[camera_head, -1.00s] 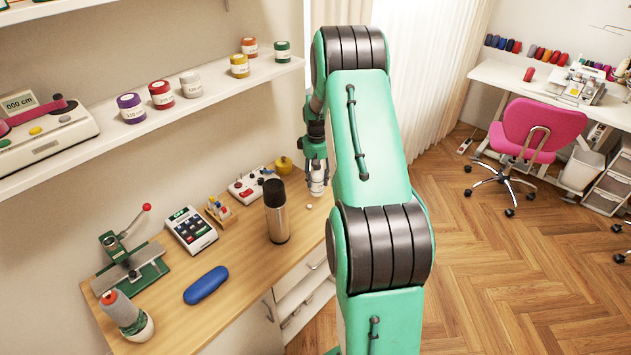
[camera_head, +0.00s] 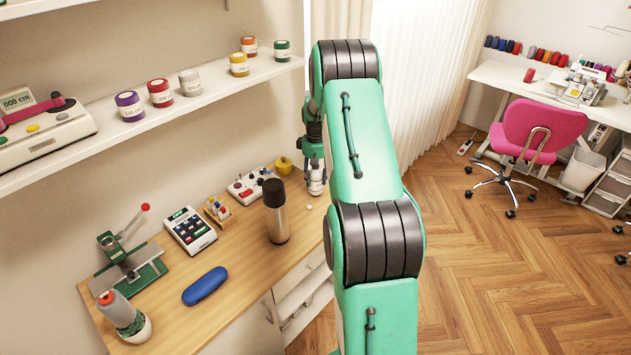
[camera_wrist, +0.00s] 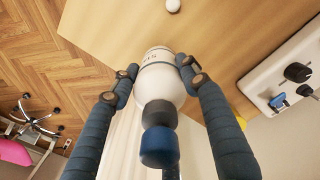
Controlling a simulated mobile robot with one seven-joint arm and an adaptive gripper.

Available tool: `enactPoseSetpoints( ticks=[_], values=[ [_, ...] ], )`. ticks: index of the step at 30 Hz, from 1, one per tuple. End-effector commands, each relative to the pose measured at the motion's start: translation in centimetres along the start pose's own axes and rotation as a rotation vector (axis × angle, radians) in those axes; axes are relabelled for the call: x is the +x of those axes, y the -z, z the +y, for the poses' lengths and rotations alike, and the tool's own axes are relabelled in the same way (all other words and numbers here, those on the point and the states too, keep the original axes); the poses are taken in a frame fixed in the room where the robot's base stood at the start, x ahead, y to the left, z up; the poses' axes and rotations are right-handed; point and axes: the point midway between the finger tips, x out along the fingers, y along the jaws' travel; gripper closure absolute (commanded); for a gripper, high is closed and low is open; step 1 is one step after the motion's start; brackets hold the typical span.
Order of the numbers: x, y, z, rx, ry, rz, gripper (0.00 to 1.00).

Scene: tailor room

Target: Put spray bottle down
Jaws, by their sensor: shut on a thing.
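The spray bottle (camera_wrist: 162,84) is white with a dark and blue top. In the wrist view it sits between the two fingers of my gripper (camera_wrist: 156,76), which is shut on it. In the head view, my gripper (camera_head: 315,164) is at the far right end of the wooden worktop (camera_head: 245,280), beside my green arm. The bottle's white lower part (camera_head: 316,184) shows below the fingers. I cannot tell whether its base touches the worktop.
A dark-topped steel flask (camera_head: 277,215) stands left of the bottle. A small white ball (camera_head: 308,207) lies near it. A white control box (camera_head: 245,187) and a yellow pot (camera_head: 284,166) are behind. A blue case (camera_head: 205,286) lies front left. A shelf (camera_head: 200,92) hangs above.

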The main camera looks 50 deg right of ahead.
Motion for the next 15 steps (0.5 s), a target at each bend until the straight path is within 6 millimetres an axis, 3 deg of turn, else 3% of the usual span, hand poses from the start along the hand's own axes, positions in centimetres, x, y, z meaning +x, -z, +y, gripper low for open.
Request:
enactPoseSetpoints(
  ticks=[4, 15],
  values=[
    [1.20, 0.04, 0.02, 0.000, -0.001, 0.001, 0.96],
    [1.32, 0.05, 0.03, 0.000, -0.001, 0.001, 0.96]
  ],
)
